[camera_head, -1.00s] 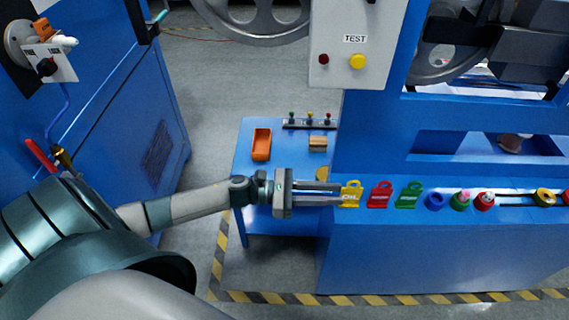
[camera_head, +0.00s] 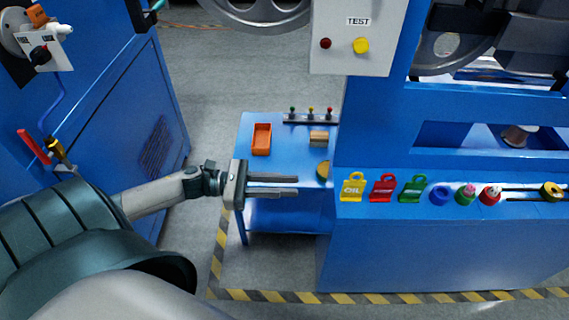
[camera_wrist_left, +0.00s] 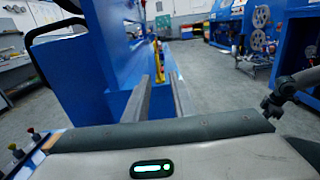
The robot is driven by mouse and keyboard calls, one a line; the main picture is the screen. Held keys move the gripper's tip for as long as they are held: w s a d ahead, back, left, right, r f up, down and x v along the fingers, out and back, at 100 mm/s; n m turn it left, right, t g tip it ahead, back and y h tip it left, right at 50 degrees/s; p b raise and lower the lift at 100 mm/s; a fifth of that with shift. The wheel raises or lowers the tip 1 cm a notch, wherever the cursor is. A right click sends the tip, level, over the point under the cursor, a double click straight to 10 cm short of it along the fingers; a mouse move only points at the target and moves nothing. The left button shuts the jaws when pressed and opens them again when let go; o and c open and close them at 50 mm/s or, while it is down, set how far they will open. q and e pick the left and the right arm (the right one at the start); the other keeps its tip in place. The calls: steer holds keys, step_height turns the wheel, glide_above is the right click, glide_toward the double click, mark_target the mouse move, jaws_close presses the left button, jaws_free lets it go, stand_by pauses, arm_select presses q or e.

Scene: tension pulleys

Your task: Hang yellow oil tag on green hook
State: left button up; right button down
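The yellow tag marked OIL (camera_head: 353,188) stands upright on the blue ledge of the machine, first in a row with a red tag (camera_head: 383,188) and a green tag (camera_head: 412,189). It shows small beyond my fingers in the left wrist view (camera_wrist_left: 160,62). My left gripper (camera_head: 298,185) is open and empty, to the left of the yellow tag and apart from it. A strip with small green, yellow and red hooks lies at the back of the side table; the green hook (camera_head: 292,110) is leftmost and bare. My right gripper (camera_wrist_left: 270,106) appears at the right of the wrist view, too small to read.
The blue side table (camera_head: 262,210) holds an orange tray (camera_head: 262,139), a wooden block (camera_head: 319,138) and a round yellow-green item (camera_head: 323,170) by the machine's wall. Blue, green and red round parts sit right of the tags.

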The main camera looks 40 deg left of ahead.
stand_by(0.4)
arm_select(q)
steer(key=w+a+f+n+t+y, duration=0.25)
steer(key=f+n+y, duration=0.2)
steer(key=n, duration=0.25)
steer(key=w+a+f+n+t+y, duration=0.1)
steer(key=w+f+n+t+y, duration=0.15)
steer(key=f+n, duration=0.4)
steer(key=s+a+f+n+g+y, duration=0.1)
steer(key=s+f+n+y, duration=0.15)
steer(key=f+n, duration=0.5)
steer(key=s+a+f+n+g+y, duration=0.1)
steer(key=s+f+n+y, duration=0.1)
steer(key=f+n+y, duration=0.4)
steer(key=s+d+f+n+g, duration=0.5)
steer(key=s+d+f+n, duration=0.1)
steer(key=s+f+n, duration=0.3)
steer(key=s+d+f+n+g, duration=0.5)
steer(key=s+d+f+n, duration=0.2)
steer(key=s, duration=0.6)
step_height(320, 180, down, 4)
steer(key=shift+d+r+n+h, duration=0.2)
steer(key=shift+n+h, duration=0.25)
steer(key=shift+n, duration=0.65)
